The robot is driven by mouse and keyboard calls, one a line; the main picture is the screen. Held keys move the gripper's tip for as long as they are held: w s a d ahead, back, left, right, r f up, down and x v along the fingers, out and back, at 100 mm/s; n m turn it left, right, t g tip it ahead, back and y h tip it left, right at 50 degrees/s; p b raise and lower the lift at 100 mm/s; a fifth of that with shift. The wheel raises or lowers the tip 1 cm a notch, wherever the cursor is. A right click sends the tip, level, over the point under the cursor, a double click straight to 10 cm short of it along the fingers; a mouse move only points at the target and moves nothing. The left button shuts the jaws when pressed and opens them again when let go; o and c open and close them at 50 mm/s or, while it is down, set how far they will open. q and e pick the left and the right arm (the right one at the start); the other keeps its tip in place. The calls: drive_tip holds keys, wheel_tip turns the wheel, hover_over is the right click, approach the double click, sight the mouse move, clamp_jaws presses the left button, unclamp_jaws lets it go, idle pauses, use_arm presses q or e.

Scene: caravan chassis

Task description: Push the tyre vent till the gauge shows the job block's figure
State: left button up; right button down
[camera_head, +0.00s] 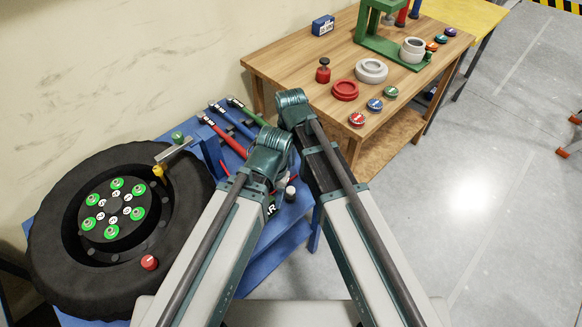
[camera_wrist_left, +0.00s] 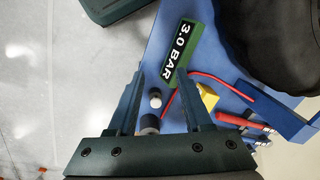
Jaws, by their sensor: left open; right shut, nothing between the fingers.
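The tyre (camera_head: 55,240) lies flat at the left of the head view, with a dark hub and green-ringed nuts. The job block (camera_wrist_left: 181,50) is green and reads "3.0 BAR" in the left wrist view; my arm mostly covers it in the head view. My left gripper (camera_wrist_left: 160,72) is open and empty, its fingers pointing towards the block and a small white-topped cylinder (camera_wrist_left: 155,98). My right arm reaches up the middle of the head view; its gripper is shut and empty, its fingertips hard to make out. I cannot make out a gauge face or the vent.
The blue bench (camera_head: 262,260) carries the tyre, red, blue and green-handled tools (camera_head: 228,132), and a post with a metal bar (camera_head: 174,152) over the tyre. A red cap (camera_head: 149,262) rests on the tyre. A wooden table (camera_head: 290,75) holds several parts.

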sight(291, 190)
use_arm(q)
wheel_tip(291, 190, down, 14)
drive_tip(key=b, duration=1.3)
drive_tip(key=shift+r, duration=0.25)
use_arm(e)
wheel_tip(291, 190, down, 13)
drive_tip(key=shift+f, duration=0.2)
use_arm(q)
drive_tip(key=shift+s+f+b, duration=0.1)
drive_tip(key=shift+f+b, duration=0.85)
drive_tip(key=shift+b, duration=0.05)
use_arm(e)
drive_tip(key=shift+f, duration=0.95)
use_arm(q)
drive_tip(key=shift+r, duration=0.1)
use_arm(e)
drive_tip(key=shift+r, duration=0.1)
use_arm(q)
drive_tip(key=shift+r, duration=0.1)
use_arm(e)
drive_tip(key=shift+s+r, duration=0.1)
use_arm(q)
wheel_tip(291, 190, up, 14)
drive_tip(key=p, duration=1.4)
use_arm(e)
wheel_tip(291, 190, up, 14)
